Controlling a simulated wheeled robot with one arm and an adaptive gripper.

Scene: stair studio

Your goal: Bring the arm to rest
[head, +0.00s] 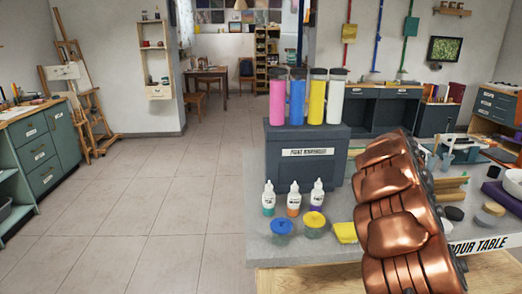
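My arm, with copper-coloured links, rises through the right foreground in the head view, in front of the grey pour table (270,247). Its end is not visible, so my gripper is not in view. The arm hides part of the table top and some of what stands behind it.
A dark grey box (343,172) on the table carries pink, blue, yellow and white bottles (334,102). Small dropper bottles (293,200), a blue-lidded jar (281,227) and a yellow block (346,233) stand near the arm. Open tiled floor (165,200) lies left, beside a teal cabinet (45,150).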

